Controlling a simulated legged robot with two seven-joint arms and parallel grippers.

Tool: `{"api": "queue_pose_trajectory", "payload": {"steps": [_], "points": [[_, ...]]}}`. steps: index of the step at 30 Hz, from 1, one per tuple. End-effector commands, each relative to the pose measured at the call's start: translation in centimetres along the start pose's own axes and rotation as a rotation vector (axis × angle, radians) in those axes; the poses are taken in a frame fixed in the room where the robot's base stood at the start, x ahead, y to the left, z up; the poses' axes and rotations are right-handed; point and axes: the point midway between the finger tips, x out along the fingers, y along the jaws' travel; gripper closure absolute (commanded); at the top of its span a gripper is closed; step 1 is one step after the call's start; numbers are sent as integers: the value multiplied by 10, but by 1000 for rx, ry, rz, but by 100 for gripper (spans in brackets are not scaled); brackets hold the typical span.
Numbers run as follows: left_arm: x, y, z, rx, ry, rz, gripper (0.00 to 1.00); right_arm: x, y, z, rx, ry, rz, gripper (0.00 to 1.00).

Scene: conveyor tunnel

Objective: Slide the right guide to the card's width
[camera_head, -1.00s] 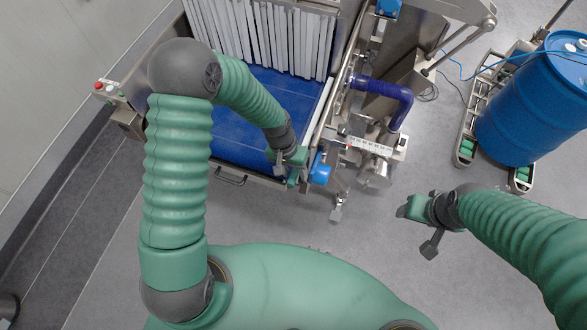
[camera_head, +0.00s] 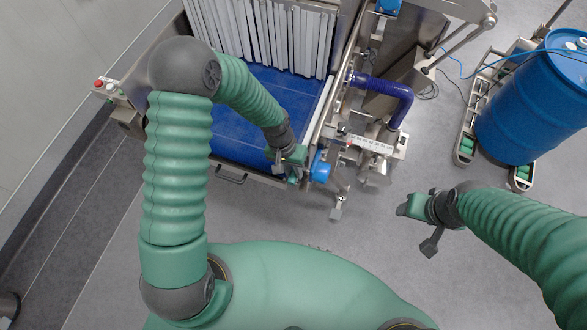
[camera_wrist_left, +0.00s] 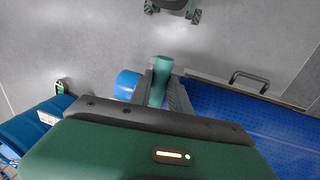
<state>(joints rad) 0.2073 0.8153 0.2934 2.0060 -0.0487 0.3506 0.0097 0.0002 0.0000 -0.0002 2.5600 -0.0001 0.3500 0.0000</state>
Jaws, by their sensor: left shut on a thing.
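The right guide (camera_head: 319,117) looks like a pale rail along the right side of the blue conveyor belt (camera_head: 255,85). My left gripper (camera_head: 290,163) is shut at the near end of this rail. A white strip with markings (camera_head: 370,144), which may be the card, lies right of the guide on the metal frame.
A blue round knob (camera_head: 320,168) sits right beside my left gripper and shows in the wrist view too (camera_wrist_left: 127,85). White upright slats (camera_head: 260,38) stand over the belt. A blue drum (camera_head: 535,100) stands at the right. The floor in front is clear.

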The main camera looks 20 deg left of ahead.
Motion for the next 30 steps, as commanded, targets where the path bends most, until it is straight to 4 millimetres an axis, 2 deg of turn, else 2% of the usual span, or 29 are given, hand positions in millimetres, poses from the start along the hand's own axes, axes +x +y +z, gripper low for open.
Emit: {"api": "queue_pose_trajectory", "payload": {"steps": [27, 30], "points": [[-2, 1, -2, 0, 6, 1, 100, 0, 0, 0, 0, 0, 0, 40], [-3, -5, -2, -1, 7, 0, 100, 0, 0, 0, 0, 0, 0, 40]]}}
